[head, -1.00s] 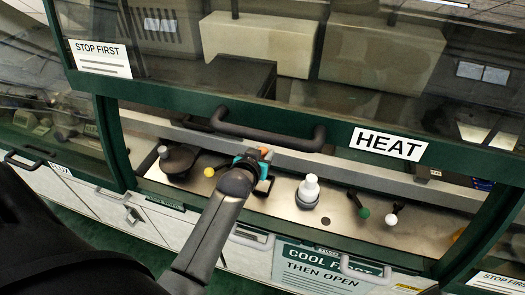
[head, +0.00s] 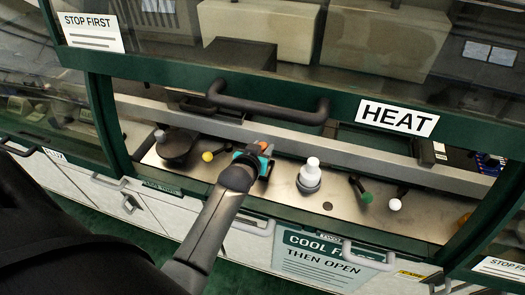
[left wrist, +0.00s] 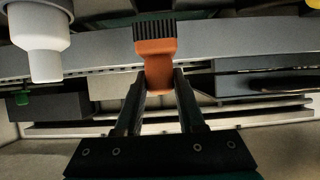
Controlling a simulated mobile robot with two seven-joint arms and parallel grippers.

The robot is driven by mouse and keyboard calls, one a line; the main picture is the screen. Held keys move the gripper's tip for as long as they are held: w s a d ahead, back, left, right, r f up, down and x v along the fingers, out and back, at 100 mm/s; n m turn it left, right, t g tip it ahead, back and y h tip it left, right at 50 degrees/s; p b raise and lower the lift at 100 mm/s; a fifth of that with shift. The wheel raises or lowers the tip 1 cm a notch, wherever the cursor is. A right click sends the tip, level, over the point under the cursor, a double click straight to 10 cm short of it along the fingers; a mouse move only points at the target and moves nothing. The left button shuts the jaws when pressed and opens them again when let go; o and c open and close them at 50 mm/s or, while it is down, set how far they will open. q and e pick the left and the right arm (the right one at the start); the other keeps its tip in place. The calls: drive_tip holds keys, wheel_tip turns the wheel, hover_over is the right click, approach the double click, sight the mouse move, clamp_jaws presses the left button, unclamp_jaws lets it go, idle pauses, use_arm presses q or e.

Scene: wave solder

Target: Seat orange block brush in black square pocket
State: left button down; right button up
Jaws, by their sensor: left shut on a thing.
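The orange block brush (left wrist: 157,62) has black bristles and is held between the two fingers of my left gripper (left wrist: 158,84) in the left wrist view, bristles away from the palm. In the head view only a small orange patch of the brush (head: 265,146) shows at my left gripper (head: 258,158), which is over the metal shelf, left of the white bottle. The gripper is shut on the brush. I cannot clearly make out the black square pocket in either view. My right gripper is not in view.
The metal shelf (head: 285,203) carries a white bottle (head: 312,172), which also shows in the left wrist view (left wrist: 40,38). A yellow-knobbed item (head: 207,156), a green-tipped handle (head: 366,197) and a white ball (head: 395,204) are nearby. A green-framed hood with a dark handle (head: 268,106) hangs above.

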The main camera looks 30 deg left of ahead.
use_arm(q)
drive_tip(key=shift+f, duration=0.1)
idle(0.3)
drive_tip(key=shift+f+b, duration=0.9)
drive_tip(key=shift+f, duration=0.55)
drive_tip(key=shift+f+b, duration=0.9)
drive_tip(key=shift+f, duration=0.45)
idle(0.9)
drive_tip(key=shift+c, duration=2.2)
unclamp_jaws()
drive_tip(key=p+v, duration=0.2)
drive_tip(key=v, duration=1.3)
drive_tip(key=shift+s, duration=0.15)
